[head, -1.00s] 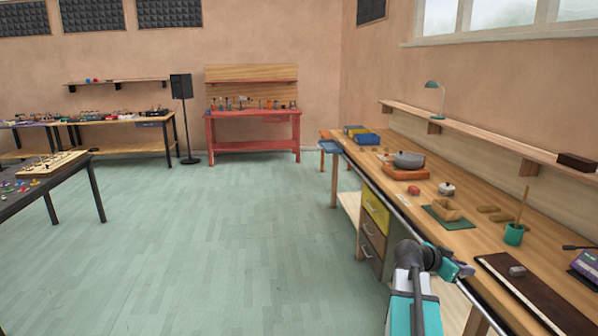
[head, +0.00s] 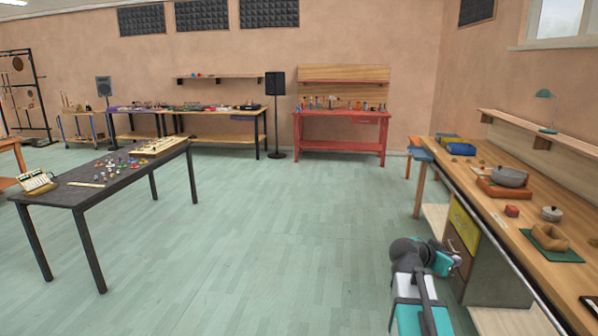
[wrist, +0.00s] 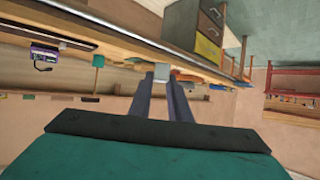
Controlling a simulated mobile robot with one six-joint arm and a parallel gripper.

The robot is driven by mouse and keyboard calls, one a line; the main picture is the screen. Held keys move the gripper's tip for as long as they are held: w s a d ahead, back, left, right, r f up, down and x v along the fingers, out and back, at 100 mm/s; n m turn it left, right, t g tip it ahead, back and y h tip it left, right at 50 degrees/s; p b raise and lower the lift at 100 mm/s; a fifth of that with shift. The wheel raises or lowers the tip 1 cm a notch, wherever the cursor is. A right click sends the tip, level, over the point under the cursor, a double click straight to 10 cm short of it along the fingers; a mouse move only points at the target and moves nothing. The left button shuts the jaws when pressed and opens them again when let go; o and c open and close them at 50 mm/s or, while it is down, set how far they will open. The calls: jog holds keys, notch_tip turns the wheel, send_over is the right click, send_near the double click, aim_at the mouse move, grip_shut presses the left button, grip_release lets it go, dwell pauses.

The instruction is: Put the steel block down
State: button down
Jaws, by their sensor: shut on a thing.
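The steel block (wrist: 161,71) is a small pale grey block at the fingertips in the wrist view. My gripper (wrist: 165,84) is shut on it, with its two dark fingers on either side. In the head view my gripper (head: 449,262) is at the lower right, in front of the long wooden bench (head: 520,220) and close to its near edge. I cannot make out the block in the head view. The wrist view is upside down, and the block is seen against the bench there, with no contact visible.
A dark table (head: 90,180) stands left. The floor between is clear.

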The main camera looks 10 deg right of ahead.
jog(key=w+a+r+n+t+y, duration=0.2)
jog(key=w+a+n+y, duration=0.2)
jog(key=a, duration=0.7)
jog(key=w+a+r+n+t+y, duration=0.3)
jog(key=w+a+n+y, duration=0.1)
jog(key=a, duration=0.8)
jog(key=w+a+r+n+t+y, duration=0.2)
jog(key=w+a+n+y, duration=0.1)
jog(key=a, duration=0.9)
jog(key=shift+w+a+r+n+t+y, duration=0.2)
jog(key=shift+w+r+n+t+y, duration=0.3)
jog(key=shift+n, duration=0.7)
jog(key=shift+f, duration=0.15)
